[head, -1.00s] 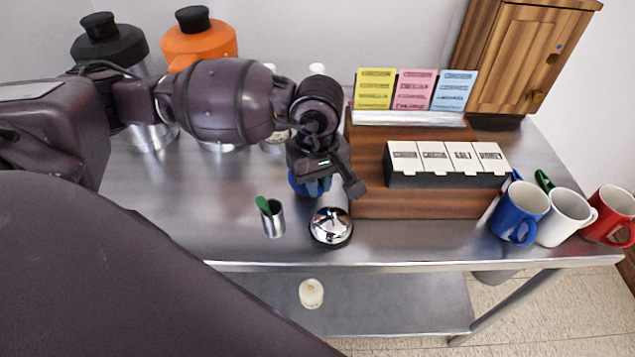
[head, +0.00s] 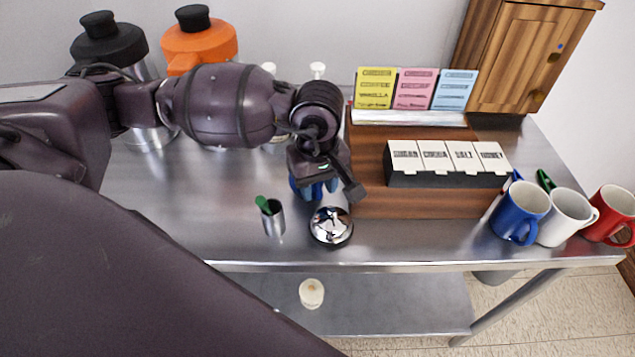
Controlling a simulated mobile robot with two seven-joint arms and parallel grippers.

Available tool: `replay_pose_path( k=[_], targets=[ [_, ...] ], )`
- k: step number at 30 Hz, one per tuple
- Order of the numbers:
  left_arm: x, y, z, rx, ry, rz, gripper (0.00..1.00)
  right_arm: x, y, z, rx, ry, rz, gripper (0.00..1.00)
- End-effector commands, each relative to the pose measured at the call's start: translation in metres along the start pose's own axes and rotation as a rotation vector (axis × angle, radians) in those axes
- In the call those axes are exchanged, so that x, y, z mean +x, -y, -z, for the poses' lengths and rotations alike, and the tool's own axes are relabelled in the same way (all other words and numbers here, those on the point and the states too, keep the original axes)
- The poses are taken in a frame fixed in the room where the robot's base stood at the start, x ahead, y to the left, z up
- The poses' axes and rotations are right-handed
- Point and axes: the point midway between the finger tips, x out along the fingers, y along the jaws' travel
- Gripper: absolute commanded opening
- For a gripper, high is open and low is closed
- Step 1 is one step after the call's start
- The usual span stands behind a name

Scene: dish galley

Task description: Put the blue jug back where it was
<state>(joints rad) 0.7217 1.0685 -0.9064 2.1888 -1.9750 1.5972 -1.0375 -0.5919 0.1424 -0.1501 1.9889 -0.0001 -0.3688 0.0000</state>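A blue object (head: 313,190), likely the blue jug, stands on the steel counter beneath my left gripper. Only its lower blue part shows; the gripper and wrist cover the rest. My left gripper (head: 335,184) points down over it, left of the wooden board. One dark finger shows on the right side of the blue object; the other finger is hidden. I cannot tell whether the fingers are closed on it. My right gripper is not in view.
A silver bell (head: 331,228) and a steel cup with a green item (head: 272,220) stand close in front. A black box with white lids (head: 445,180) sits on the wooden board (head: 425,206). Blue (head: 517,212), white (head: 566,218) and red mugs (head: 609,214) stand at the right.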

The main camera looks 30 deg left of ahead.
Motion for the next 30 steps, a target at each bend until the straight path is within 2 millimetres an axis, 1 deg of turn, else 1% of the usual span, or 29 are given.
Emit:
replay_pose_path(
  k=[2,5,15,18,24,30],
  targets=[
    [-0.005,0.0,0.0,0.0,-0.001,-0.001,0.39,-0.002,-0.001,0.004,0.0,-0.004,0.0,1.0],
    [-0.017,-0.001,0.001,0.0,-0.002,-0.002,0.39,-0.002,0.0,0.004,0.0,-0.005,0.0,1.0],
    [-0.081,-0.001,0.0,0.001,-0.003,-0.003,0.39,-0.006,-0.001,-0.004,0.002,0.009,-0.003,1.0],
    [-0.098,-0.001,0.001,0.001,-0.003,-0.003,0.39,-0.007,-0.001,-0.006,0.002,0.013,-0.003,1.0],
    [-0.117,0.0,0.0,0.0,0.0,-0.001,0.39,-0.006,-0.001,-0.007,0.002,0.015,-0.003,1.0],
    [-0.122,0.0,0.0,0.0,0.0,0.001,0.39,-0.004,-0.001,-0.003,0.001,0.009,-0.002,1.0]
  ],
)
